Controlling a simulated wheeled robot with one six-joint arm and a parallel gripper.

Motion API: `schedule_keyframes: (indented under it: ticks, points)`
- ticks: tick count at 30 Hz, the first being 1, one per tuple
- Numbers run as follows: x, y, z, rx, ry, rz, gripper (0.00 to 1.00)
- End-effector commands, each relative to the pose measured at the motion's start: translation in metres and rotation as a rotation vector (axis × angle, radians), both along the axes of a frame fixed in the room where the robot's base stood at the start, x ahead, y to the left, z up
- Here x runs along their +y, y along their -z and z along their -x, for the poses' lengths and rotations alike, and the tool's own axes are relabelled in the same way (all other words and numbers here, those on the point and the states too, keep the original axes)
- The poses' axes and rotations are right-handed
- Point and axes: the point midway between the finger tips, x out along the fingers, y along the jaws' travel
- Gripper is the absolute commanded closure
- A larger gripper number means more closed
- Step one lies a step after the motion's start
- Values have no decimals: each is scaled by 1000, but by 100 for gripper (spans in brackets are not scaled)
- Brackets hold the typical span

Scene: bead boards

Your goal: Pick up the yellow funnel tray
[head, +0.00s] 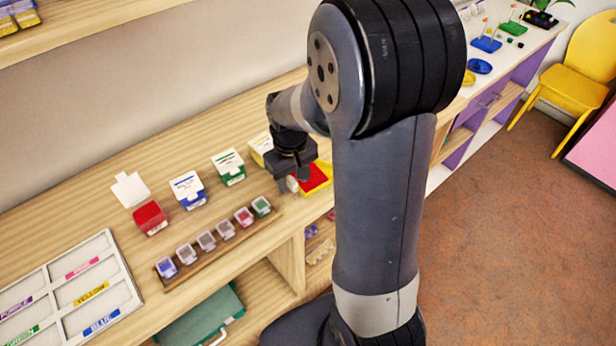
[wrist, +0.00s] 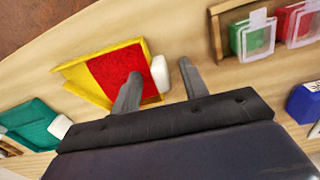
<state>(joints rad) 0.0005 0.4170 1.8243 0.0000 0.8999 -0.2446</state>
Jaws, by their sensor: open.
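The yellow funnel tray (head: 315,179) lies on the wooden shelf top and has a flat red inside. In the wrist view it shows its yellow rim (wrist: 78,78) and a white knob (wrist: 160,73) on its right side. My gripper (head: 293,180) is at the tray's left end in the head view. In the wrist view my gripper (wrist: 160,72) is open, with one finger over the red inside and the other beyond the knob. The knob shows between the fingers; whether either finger touches it I cannot tell.
A wooden rack (head: 216,242) of small lidded bead boxes stands to the left. Open boxes, one with red contents (head: 150,218), stand behind it. A green tray (wrist: 32,122) lies near the yellow one. A sectioned white board (head: 75,285) is at far left.

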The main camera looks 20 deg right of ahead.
Motion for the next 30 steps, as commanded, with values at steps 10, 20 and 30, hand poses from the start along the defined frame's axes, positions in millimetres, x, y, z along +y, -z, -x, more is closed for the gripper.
schedule_keyframes:
  ticks: [10, 20, 30]
  points:
    - [0, 0, 0, 0, 0, 0, 76]
    - [0, 0, 0, 0, 0, 0, 100]
    - [0, 0, 0, 0, 0, 0, 100]
